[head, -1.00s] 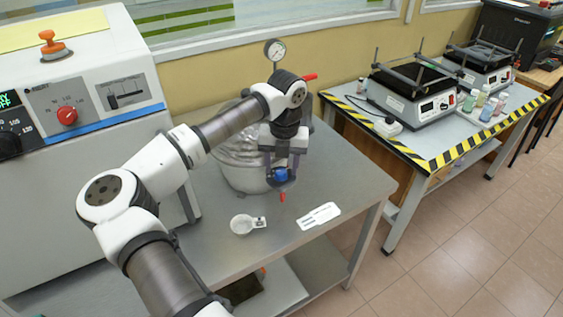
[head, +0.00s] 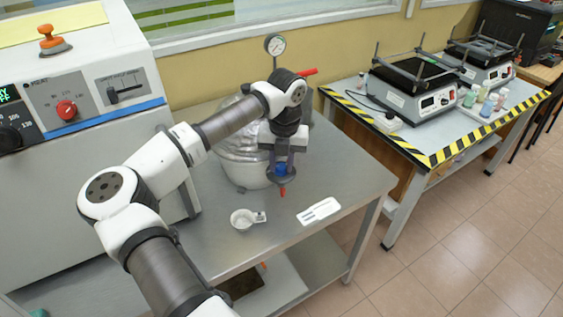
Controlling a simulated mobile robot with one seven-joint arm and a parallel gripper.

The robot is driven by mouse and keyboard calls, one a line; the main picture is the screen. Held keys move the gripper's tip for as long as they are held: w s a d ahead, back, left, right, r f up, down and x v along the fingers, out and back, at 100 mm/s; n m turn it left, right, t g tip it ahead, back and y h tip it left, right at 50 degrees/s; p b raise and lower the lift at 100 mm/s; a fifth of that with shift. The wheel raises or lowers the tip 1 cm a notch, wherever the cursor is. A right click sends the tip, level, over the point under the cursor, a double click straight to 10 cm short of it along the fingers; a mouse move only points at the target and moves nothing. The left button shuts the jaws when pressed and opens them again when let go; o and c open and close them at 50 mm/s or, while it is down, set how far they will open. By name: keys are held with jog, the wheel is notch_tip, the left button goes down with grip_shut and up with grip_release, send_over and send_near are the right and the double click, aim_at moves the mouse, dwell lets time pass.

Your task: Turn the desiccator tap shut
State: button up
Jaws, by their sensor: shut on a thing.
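The desiccator (head: 240,165) is a round pale glass vessel on the metal table, partly hidden behind my arm. A blue tap (head: 281,169) with a red tip (head: 283,191) below it shows at its front right side. My gripper (head: 281,171) points down at the tap, with a finger on either side of the blue part, and is shut on it. The fingers and the dark ring around them hide part of the tap, so its exact turn is hard to tell.
A small white dish (head: 242,219) and a white label (head: 318,211) lie in front on the metal table (head: 345,185). A gauge (head: 275,45) and a red lever (head: 308,72) stand behind my wrist. A large control-panel machine (head: 80,95) is at left, a striped-edge bench (head: 450,150) at right.

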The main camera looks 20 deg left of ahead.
jog(key=shift+f, duration=0.15)
jog(key=m+b, duration=0.2)
jog(key=b, duration=0.1)
jog(key=shift+f, duration=0.1)
jog(key=m+b, duration=0.2)
jog(key=m, duration=0.1)
jog(key=shift+b, duration=0.4)
jog(key=m+b, duration=0.2)
jog(key=m, duration=0.1)
jog(key=shift+r+m+t+b, duration=0.15)
jog(key=shift+m+b, duration=0.25)
jog(key=shift+m, duration=0.45)
jog(key=shift+r+m+t+b, duration=0.15)
jog(key=shift+m+b, duration=0.2)
jog(key=shift+m, duration=0.5)
jog(key=o, duration=1)
jog(key=shift+c, duration=0.2)
